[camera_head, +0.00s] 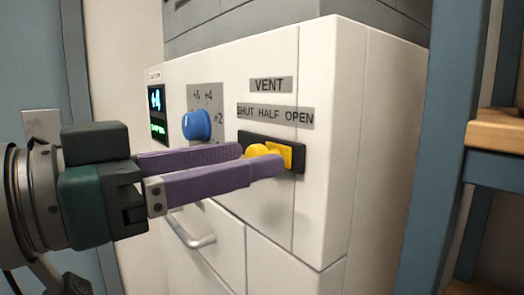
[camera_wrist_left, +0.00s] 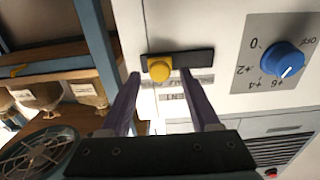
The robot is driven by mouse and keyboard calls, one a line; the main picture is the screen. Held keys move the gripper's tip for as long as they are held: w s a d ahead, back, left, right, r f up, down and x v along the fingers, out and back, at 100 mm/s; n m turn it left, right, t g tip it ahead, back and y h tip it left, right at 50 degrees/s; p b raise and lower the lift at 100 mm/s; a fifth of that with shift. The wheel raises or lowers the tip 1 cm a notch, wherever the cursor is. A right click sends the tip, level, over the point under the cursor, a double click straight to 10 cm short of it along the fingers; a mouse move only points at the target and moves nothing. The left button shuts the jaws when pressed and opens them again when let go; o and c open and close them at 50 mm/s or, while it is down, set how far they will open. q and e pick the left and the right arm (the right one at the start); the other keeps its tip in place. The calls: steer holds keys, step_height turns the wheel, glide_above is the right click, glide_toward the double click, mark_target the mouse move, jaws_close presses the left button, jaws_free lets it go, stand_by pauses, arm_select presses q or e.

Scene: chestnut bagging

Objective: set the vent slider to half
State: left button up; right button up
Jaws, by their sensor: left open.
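The vent slider is a yellow knob (camera_head: 280,154) on a dark slot plate (camera_head: 300,158) below the labels SHUT, HALF and OPEN. It sits toward the OPEN end of the slot. The knob also shows in the left wrist view (camera_wrist_left: 160,69), near the left end of its slot, where the picture is turned over. My left gripper (camera_head: 262,160) is open, its purple fingers reaching to the panel on either side of the knob. In the left wrist view the knob lies between the fingertips, closer to the left finger. Contact cannot be told. My right gripper is not in view.
A blue dial (camera_head: 197,125) and a lit display (camera_head: 157,113) are on the panel left of the slider. A drawer handle (camera_head: 190,232) sticks out below.

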arm_select(q)
steer(key=shift+w+d, duration=0.2)
steer(key=shift+d, duration=0.05)
steer(key=shift+c, duration=0.4)
steer(key=shift+s+a, duration=0.1)
jaws_close()
stand_by(0.9)
